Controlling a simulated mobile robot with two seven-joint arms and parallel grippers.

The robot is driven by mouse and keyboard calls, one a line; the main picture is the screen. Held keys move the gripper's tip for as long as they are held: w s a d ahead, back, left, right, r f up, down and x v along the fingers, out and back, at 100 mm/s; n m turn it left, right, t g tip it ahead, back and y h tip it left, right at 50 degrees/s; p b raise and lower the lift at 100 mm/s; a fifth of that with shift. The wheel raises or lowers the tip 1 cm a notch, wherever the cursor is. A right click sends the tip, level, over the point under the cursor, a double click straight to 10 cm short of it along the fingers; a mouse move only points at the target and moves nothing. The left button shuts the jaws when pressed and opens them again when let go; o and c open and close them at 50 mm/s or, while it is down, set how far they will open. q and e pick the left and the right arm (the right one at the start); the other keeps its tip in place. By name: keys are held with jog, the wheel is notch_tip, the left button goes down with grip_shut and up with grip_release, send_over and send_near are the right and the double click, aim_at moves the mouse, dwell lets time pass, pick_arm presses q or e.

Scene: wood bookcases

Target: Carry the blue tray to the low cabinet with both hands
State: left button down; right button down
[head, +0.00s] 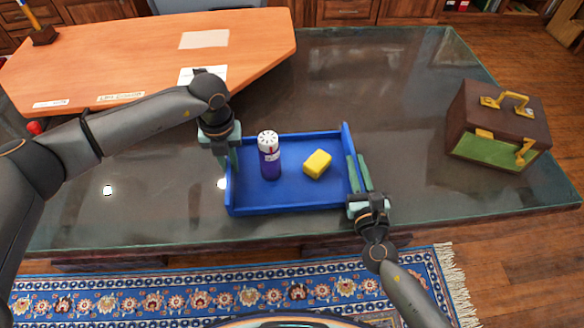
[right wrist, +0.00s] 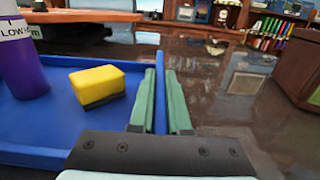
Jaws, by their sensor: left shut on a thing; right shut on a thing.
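The blue tray (head: 290,207) lies in the middle of the dark glossy table in the head view. It carries a purple bottle with a white cap (head: 269,160) and a yellow block (head: 317,164). My left gripper (head: 229,158) is shut on the tray's left wall. My right gripper (head: 359,176) is shut on the tray's right wall. In the right wrist view, the right gripper's green fingers (right wrist: 161,104) stand on both sides of the blue wall, and the yellow block (right wrist: 97,83) has a dark underside. No low cabinet can be identified with certainty.
A brown and green case with yellow fittings (head: 500,125) stands on the table's right part. An orange wooden board (head: 150,55) covers the back left. The dark table (head: 400,90) is clear behind the tray. A patterned blue rug (head: 200,295) lies on the floor in front.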

pick_arm(q)
jog(key=shift+r, duration=0.25)
pick_arm(e)
jog(key=shift+r, duration=0.2)
